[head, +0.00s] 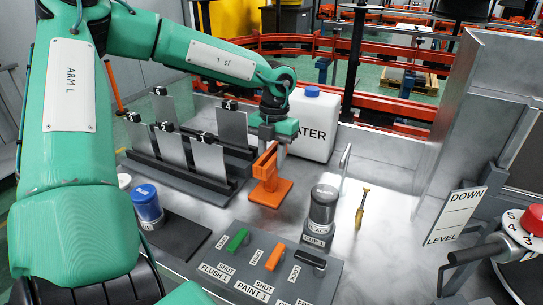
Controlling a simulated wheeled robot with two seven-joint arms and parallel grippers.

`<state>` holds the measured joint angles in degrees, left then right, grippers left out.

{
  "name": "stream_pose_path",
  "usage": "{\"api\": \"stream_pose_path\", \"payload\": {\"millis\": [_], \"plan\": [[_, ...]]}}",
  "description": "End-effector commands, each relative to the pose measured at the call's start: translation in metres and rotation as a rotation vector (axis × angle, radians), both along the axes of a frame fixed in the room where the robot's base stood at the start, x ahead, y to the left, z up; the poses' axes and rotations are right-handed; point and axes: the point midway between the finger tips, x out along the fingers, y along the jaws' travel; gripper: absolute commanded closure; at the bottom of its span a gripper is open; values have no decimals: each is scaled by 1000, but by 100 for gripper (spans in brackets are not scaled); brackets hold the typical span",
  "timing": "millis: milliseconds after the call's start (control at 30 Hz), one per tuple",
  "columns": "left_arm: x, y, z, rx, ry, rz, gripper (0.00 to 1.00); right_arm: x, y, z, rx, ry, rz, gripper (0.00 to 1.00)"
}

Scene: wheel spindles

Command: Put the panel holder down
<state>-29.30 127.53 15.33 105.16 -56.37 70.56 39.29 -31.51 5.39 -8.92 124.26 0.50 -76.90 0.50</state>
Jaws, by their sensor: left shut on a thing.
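The orange panel holder (270,190) has a flat foot and an upright part, and it is near the middle of the metal worktop. My left gripper (273,150) reaches down from above and is shut on the upper part of the panel holder, which looks upright. The foot is at or just above the worktop; I cannot tell whether it touches. My right gripper is not in view.
A dark rack with several clipped grey panels (209,160) stands just left of the holder. A white water container (314,125) is behind it. A dark cup (323,205), a lever panel (260,280) and a yellow-handled tool (364,200) lie in front and right.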

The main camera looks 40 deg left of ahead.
Motion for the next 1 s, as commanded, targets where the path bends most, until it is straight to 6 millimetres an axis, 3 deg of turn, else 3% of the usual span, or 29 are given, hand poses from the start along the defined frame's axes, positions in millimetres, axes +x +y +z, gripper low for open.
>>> {"api": "stream_pose_path", "payload": {"millis": [300,333,400,433,800,1000], "plan": [[0,0,-1,1,-3,0,100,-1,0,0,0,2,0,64],[0,0,-1,1,-2,0,62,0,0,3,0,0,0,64],[0,0,-1,1,-2,0,48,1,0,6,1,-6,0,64],[0,0,-1,1,-2,0,46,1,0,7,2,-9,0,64],[0,0,2,1,-2,0,46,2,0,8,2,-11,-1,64],[6,2,38,3,-8,1,46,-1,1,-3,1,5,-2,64]]}}
